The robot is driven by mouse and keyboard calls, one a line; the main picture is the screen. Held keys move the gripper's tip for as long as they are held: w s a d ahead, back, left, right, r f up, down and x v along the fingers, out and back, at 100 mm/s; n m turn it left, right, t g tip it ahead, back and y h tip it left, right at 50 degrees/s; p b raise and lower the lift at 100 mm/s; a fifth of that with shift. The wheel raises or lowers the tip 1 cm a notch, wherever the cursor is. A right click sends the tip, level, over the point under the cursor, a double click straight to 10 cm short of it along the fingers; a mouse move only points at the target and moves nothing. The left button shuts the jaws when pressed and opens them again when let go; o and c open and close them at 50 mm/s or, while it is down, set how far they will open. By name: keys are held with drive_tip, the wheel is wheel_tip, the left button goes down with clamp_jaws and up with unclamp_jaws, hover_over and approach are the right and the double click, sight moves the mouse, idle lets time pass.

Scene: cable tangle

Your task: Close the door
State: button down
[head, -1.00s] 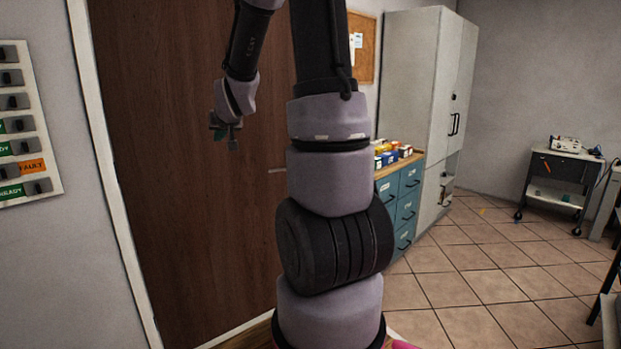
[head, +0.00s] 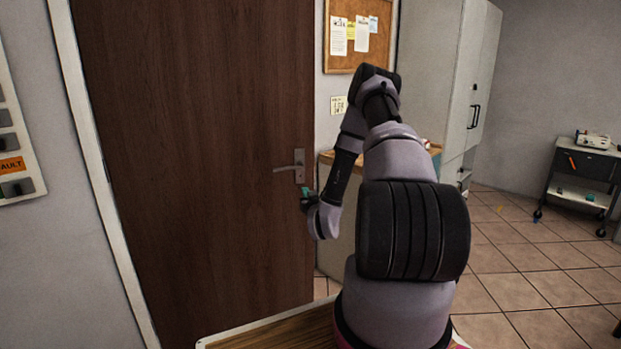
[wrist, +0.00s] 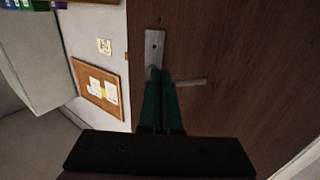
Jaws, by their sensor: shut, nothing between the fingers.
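The dark brown wooden door (head: 190,150) fills the left half of the head view. Its metal lever handle (head: 290,168) sits on a plate near the door's right edge. I cannot tell whether the door sits flush in its frame. My gripper (head: 306,193), with green fingers, is just below and right of the handle. In the wrist view, the closed fingers (wrist: 161,76) overlap the lower end of the handle plate (wrist: 154,48), with the lever (wrist: 190,82) to their right. Whether they touch it is unclear. The gripper holds nothing.
A white switch panel (head: 15,150) is on the wall at left. A corkboard (head: 358,35) hangs right of the door, beside a tall grey cabinet (head: 430,70). A dark wheeled cart (head: 580,175) stands at far right.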

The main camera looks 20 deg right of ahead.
sight(298, 176)
drive_tip(key=w+d, duration=0.1)
drive_tip(key=w, duration=0.3)
drive_tip(key=w+d, duration=0.1)
drive_tip(key=w, duration=0.4)
drive_tip(key=w+d, duration=0.1)
drive_tip(key=w, duration=0.3)
drive_tip(key=shift+w+f, duration=0.1)
drive_tip(key=shift+w, duration=0.2)
drive_tip(key=shift+w, duration=0.1)
